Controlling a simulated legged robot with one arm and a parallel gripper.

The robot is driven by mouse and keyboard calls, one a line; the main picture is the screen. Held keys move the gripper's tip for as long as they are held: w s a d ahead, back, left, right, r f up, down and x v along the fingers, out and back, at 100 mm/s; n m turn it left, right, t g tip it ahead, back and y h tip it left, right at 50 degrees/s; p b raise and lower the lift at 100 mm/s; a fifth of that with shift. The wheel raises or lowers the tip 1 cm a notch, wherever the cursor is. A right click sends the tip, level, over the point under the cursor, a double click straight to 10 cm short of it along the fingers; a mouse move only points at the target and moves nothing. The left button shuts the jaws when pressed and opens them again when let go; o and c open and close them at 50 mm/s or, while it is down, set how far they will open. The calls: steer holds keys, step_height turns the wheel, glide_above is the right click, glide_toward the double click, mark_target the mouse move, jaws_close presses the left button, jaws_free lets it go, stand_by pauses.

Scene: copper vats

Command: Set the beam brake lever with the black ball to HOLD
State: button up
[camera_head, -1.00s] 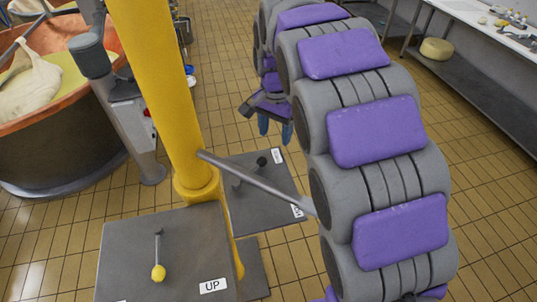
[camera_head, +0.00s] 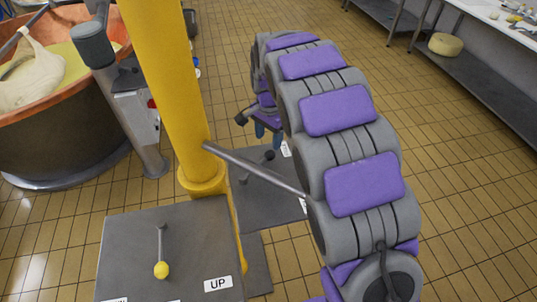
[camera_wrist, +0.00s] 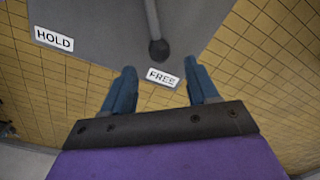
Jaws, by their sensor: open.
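The brake lever with the black ball (camera_head: 269,155) stands on a dark grey plate (camera_head: 270,210) behind the yellow column. In the wrist view, the black ball (camera_wrist: 159,49) lies beside the FREE label (camera_wrist: 162,77), and the HOLD label (camera_wrist: 54,39) is at the upper left. The lever's rod runs up out of that frame. My gripper (camera_head: 268,134) is just above the ball in the head view. In the wrist view, the blue fingers of my gripper (camera_wrist: 161,70) are spread and empty, with the ball ahead of and between them, apart from both.
The yellow column (camera_head: 165,90) with a slanting grey bar (camera_head: 250,168) stands left of my arm. A lever with a yellow ball (camera_head: 161,270) is on a nearer plate marked UP (camera_head: 218,284). A copper vat (camera_head: 70,120) is at left, a steel table (camera_head: 500,75) at right.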

mark_target(269, 153)
step_height(269, 153, down, 6)
steer(key=shift+f+b, duration=0.15)
steer(key=shift+b, duration=0.45)
steer(key=shift+d+f, duration=0.1)
steer(key=shift+f, duration=0.6)
steer(key=shift+a, duration=0.2)
steer(key=shift+c, duration=0.6)
steer(key=shift+d+r, duration=0.1)
jaws_close()
